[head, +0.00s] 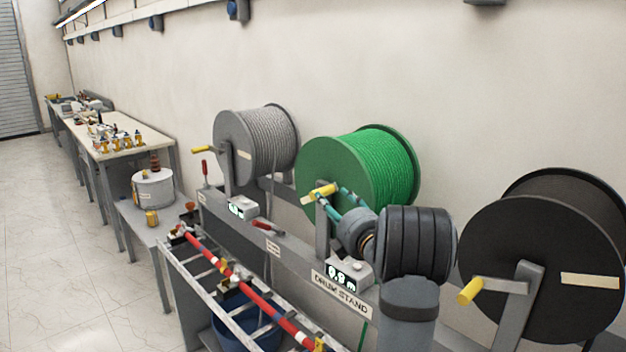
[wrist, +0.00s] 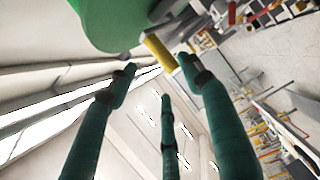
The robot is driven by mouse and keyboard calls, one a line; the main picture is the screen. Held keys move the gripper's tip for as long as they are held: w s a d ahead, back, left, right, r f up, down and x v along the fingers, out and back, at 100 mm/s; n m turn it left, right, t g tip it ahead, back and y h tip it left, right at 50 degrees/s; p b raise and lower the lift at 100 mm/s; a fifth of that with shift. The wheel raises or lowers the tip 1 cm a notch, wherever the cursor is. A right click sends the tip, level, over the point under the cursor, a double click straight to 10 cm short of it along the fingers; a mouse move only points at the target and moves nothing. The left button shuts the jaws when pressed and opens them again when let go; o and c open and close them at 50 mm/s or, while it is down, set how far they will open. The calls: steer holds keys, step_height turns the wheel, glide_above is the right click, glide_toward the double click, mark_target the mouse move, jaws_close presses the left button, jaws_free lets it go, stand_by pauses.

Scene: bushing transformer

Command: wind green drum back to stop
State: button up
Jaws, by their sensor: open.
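The green drum (head: 345,168), wound with green rope, sits in the middle of the drum stand (head: 342,292). Its yellow crank handle (head: 319,193) points out to the front left. My gripper (head: 334,203) is open, its teal fingers right by the handle. In the wrist view the handle (wrist: 160,50) lies at the fingertips, between the left and right ones, and no finger is closed on it. The green drum's edge (wrist: 105,22) shows above. A counter box (head: 347,274) with lit digits, too small to read surely, sits below the drum. A stop cannot be made out.
A grey drum (head: 256,140) with a yellow crank stands left, and a black drum (head: 540,265) with its crank (head: 470,291) stands right, near my arm. The wall is close behind; floor at left is clear.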

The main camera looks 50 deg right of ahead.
mark_target(322, 191)
steer(key=p+x, duration=0.4)
steer(key=x, duration=0.4)
steer(key=shift+w+d+p, duration=0.1)
steer(key=shift+w+p, duration=0.05)
steer(key=shift+p, duration=0.25)
steer(key=shift+w+d+f, duration=0.15)
steer(key=shift+w+d, duration=0.05)
steer(key=shift+w, duration=0.15)
steer(key=c, duration=0.4)
jaws_close()
